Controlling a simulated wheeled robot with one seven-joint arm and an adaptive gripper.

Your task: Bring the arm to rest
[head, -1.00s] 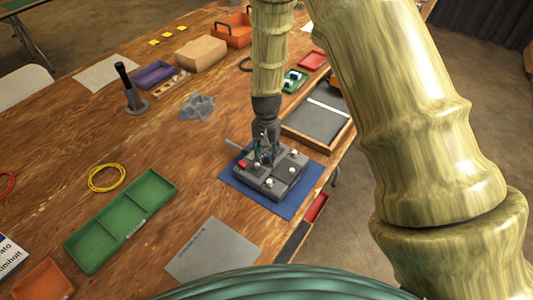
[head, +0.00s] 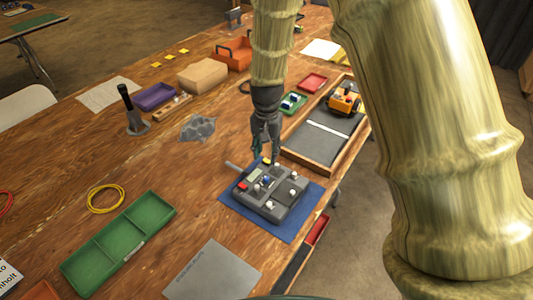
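My arm reaches down from the top of the head view. My gripper (head: 265,150) hangs just above the back edge of a grey device (head: 273,190) with several round knobs or pegs on top. The fingers point down and look apart, with nothing visible between them, though they are small in the picture. I cannot tell whether a fingertip touches the device. The device lies on a blue mat (head: 237,199) near the table's right edge.
A framed dark tray (head: 310,147) with an orange toy vehicle (head: 343,100) lies behind the mat. Bare wood lies left of the mat.

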